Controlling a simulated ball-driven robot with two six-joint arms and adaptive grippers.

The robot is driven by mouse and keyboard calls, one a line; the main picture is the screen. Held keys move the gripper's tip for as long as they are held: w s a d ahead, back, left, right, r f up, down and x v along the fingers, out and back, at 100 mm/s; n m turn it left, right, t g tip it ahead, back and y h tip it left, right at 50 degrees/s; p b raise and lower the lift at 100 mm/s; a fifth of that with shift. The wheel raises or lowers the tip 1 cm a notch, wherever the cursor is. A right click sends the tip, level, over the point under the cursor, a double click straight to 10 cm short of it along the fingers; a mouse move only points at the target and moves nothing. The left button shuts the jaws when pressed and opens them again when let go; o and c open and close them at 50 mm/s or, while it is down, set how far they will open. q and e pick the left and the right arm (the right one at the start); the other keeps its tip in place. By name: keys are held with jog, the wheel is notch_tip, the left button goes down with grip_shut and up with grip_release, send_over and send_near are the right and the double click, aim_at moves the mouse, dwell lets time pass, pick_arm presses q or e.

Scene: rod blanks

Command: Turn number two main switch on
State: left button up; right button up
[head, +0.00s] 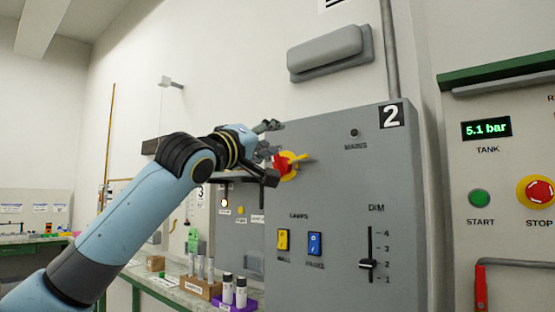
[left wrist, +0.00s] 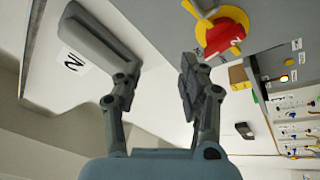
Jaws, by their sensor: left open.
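A small dark lamp (head: 354,133) sits above the word MAINS. My left gripper (head: 271,141) is open and empty, just up and left of the switch. In the left wrist view, the red handle (left wrist: 224,38) lies outside the open fingers (left wrist: 159,72), beyond the right-hand finger, with a visible gap. Part of the disc is cut off there. My right gripper is not in view.
Yellow (head: 283,240) and blue (head: 314,244) lamp switches and a DIM slider (head: 367,264) are lower on the panel. At right are a START button (head: 479,199) and a red STOP button (head: 538,191). A bench (head: 185,291) with bottles stands below the arm.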

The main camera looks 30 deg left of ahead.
aim_at(275, 163)
pick_arm(q)
jog(key=o, duration=0.7)
jog(key=n+p, duration=0.1)
jog(key=n, duration=0.1)
jog(key=a+n+g+h+p, duration=0.1)
jog(key=n, duration=0.2)
jog(key=a+f+n+p, duration=0.1)
jog(key=n+p, duration=0.1)
jog(key=n, duration=0.1)
jog(key=shift+a+f, duration=0.1)
jog(key=shift+a, duration=0.15)
jog(key=shift+c, duration=0.2)
jog(key=shift+o, duration=0.7)
jog(key=a+f+n+g+p, duration=0.1)
jog(key=p, duration=0.1)
jog(key=a+f+n+g+p, duration=0.1)
jog(key=a, duration=0.1)
jog(key=shift+s+f+h+p, duration=0.2)
jog(key=shift+s+h+p, duration=0.1)
jog(key=shift+s+p, duration=0.1)
jog(key=shift+g, duration=0.3)
jog(key=w+p, duration=0.1)
jog(key=w, duration=0.2)
jog(key=w+p, duration=0.1)
jog(key=w, duration=0.2)
jog(key=w+d+p, duration=0.1)
jog(key=w, duration=0.2)
jog(key=shift+w+f, duration=0.4)
jog(key=shift+w, duration=0.55)
